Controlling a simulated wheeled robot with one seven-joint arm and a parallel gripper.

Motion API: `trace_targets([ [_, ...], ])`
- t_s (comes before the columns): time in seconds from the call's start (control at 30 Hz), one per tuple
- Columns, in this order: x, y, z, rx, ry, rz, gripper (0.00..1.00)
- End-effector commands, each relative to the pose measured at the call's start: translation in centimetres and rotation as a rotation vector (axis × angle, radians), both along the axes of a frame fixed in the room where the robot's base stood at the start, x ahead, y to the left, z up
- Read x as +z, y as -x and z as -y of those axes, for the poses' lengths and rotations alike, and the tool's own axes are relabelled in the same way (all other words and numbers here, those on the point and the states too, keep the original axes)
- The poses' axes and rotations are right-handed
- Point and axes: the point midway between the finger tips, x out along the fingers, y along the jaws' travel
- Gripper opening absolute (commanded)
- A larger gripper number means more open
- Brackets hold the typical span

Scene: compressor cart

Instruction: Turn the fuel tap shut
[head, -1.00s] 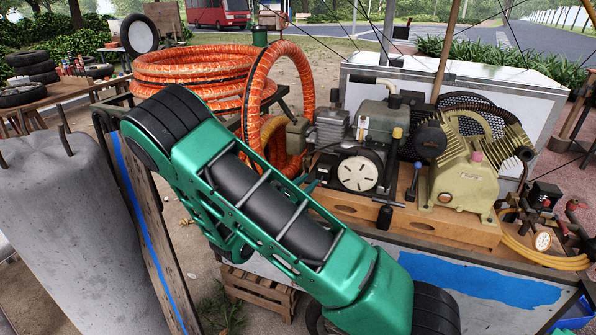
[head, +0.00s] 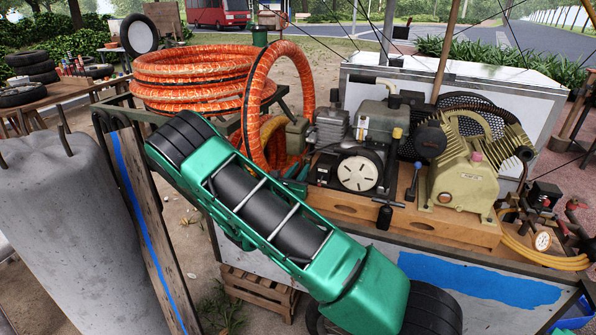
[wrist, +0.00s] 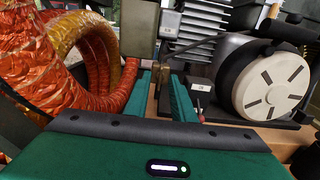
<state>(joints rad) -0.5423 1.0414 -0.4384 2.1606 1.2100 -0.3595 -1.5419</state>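In the wrist view, a small brass-coloured fitting (wrist: 162,72), which looks like the fuel tap, sits below a grey-green box-shaped tank (wrist: 141,26). My gripper (wrist: 163,78) has its two green fingers apart, one on either side of the fitting's line. I cannot tell whether they touch it. A thin lever with a red tip (wrist: 200,117) hangs right of the right finger, by a black block with a white label (wrist: 200,88). In the head view, my gripper (head: 298,177) is at the engine's left end, below the tank (head: 297,134); the tap is not clear there.
An orange hose loop (head: 252,105) stands close left of my gripper. The engine's round white recoil cover (head: 358,173) is to the right, on a wooden base (head: 350,207). The olive compressor (head: 465,180) stands further right. A wooden crate (head: 258,292) is on the ground below.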

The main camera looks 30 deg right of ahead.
Motion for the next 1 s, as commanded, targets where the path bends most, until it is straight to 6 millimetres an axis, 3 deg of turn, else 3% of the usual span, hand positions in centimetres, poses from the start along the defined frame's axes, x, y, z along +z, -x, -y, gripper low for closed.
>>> trace_targets([
  [0.43,-0.02,-0.72,0.96,0.000,-0.001,-0.001,0.23],
  [0.47,-0.02,-0.72,0.96,0.000,-0.001,-0.001,0.20],
  [0.53,-0.01,-0.72,0.96,0.000,-0.001,-0.001,0.04],
  [0.57,-0.01,-0.71,0.96,0.000,-0.001,-0.001,0.00],
  [0.67,-0.01,-0.71,0.96,0.000,-0.001,-0.001,0.00],
  [0.7,0.00,-0.74,-0.02,0.001,-0.001,0.000,0.00],
  [1.0,-0.01,-0.79,0.90,0.002,-0.029,0.037,0.00],
])
